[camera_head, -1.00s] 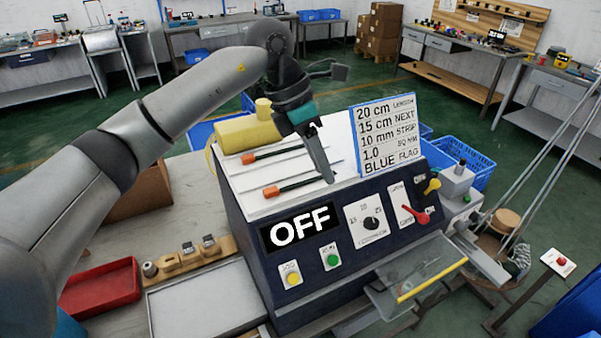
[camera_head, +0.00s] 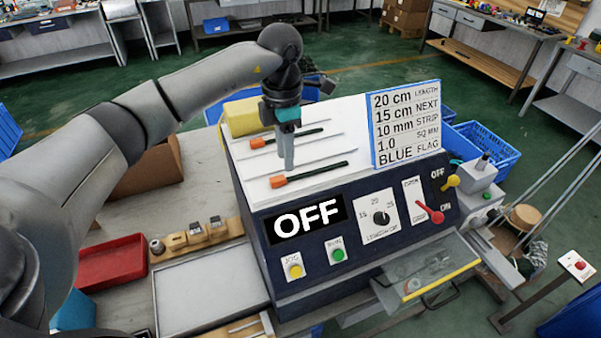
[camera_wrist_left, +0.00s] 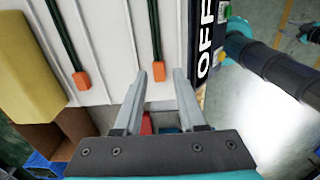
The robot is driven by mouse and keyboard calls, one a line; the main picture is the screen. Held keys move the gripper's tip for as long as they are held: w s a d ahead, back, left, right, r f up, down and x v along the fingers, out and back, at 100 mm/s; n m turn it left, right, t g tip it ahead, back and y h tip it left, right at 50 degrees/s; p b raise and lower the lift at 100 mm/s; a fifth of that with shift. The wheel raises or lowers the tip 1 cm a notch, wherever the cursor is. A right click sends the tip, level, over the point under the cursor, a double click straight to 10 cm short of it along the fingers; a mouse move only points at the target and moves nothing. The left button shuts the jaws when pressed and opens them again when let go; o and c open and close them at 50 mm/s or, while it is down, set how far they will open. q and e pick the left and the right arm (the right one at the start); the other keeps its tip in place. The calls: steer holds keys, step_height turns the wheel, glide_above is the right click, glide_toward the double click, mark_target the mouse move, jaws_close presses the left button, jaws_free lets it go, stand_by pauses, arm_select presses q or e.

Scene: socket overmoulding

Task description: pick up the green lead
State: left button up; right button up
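Two dark leads with orange ends lie in grooves on the white top of the machine. The nearer lead (camera_head: 320,171) looks dark green in the left wrist view (camera_wrist_left: 154,30), as does the farther lead (camera_head: 298,136), also in the wrist view (camera_wrist_left: 62,32); I cannot tell which is the task's green lead. My left gripper (camera_head: 288,168) points down over the top, near the nearer lead's orange end. In the wrist view its fingers (camera_wrist_left: 161,72) are open and empty, with that orange end between the tips in the picture.
The machine's front panel (camera_head: 350,270) carries an OFF display, knobs and buttons. A text board (camera_head: 406,125) stands at the top's right end. A yellow block (camera_head: 243,117) sits at the back left. A red tray (camera_head: 112,262) and a grey tray (camera_head: 207,295) lie to the left.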

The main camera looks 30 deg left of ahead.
mark_target(284, 177)
arm_select(q)
steer(key=shift+s+a+f+p, duration=0.15)
steer(key=shift+f+p, duration=0.2)
steer(key=shift+f, duration=1.05)
steer(key=shift+w+a+f+p, duration=0.1)
steer(key=shift+f+p, duration=0.25)
steer(key=shift+f, duration=1)
steer(key=shift+c, duration=0.2)
jaws_close()
